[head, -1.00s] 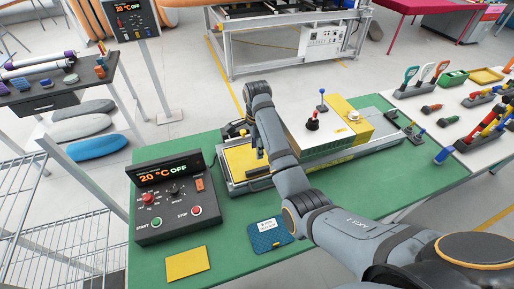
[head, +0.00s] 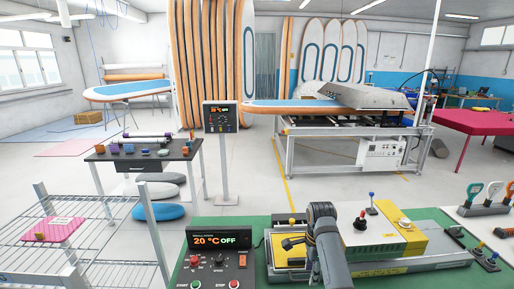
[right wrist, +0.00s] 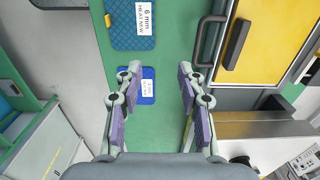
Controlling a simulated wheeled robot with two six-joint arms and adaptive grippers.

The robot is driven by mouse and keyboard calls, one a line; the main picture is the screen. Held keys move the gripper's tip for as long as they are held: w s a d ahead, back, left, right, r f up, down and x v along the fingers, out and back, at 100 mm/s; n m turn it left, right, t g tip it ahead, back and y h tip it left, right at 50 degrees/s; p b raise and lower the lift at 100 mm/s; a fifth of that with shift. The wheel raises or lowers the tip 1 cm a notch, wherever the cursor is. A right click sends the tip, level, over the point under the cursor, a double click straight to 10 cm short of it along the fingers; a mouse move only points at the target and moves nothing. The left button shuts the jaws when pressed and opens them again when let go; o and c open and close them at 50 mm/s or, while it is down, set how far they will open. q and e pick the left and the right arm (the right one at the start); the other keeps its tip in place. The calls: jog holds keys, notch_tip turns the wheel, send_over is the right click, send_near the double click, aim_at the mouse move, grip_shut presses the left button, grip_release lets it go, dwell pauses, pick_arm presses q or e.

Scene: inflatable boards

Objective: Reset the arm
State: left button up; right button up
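My right arm reaches in from the bottom of the head view and bends over the yellow plate of the press machine. My right gripper (right wrist: 157,82) is open in the right wrist view, its two purple-padded fingers apart with nothing between them. Below it lie the green table top, a blue pad (right wrist: 133,40) with a 6 mm label and a smaller labelled blue patch (right wrist: 134,98). My left gripper is not in view.
The control box (head: 219,258) reading 20 °C OFF stands left of the press machine (head: 425,258) on the green table. A wire rack (head: 90,250) is at the left. Hand tools stand at the right.

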jog(key=s+d+f+n+t, duration=0.1)
jog(key=s+d+f+n, duration=0.45)
jog(key=s+f, duration=0.3)
jog(key=s+d+r+n+t, duration=0.2)
jog(key=s+n+t, duration=0.1)
jog(key=s+n, duration=1.25)
jog(key=s+d+f+m+g+h+b, duration=0.1)
jog(key=s+f, duration=0.2)
jog(key=f, duration=1.1)
jog(key=s+d+f+m+g+b, duration=0.1)
jog(key=s+f+m+b, duration=0.1)
jog(key=f, duration=1.2)
pick_arm(q)
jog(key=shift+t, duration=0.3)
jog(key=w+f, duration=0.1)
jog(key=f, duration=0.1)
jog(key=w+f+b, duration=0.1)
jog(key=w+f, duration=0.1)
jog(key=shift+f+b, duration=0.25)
jog(key=shift+b, duration=0.05)
pick_arm(e)
jog(key=s+d+f, duration=0.1)
jog(key=s+f, duration=1.7)
jog(key=f, duration=0.1)
jog(key=shift+s+d+g, duration=0.3)
jog(key=shift+s+g, duration=0.05)
jog(key=shift+g, duration=0.05)
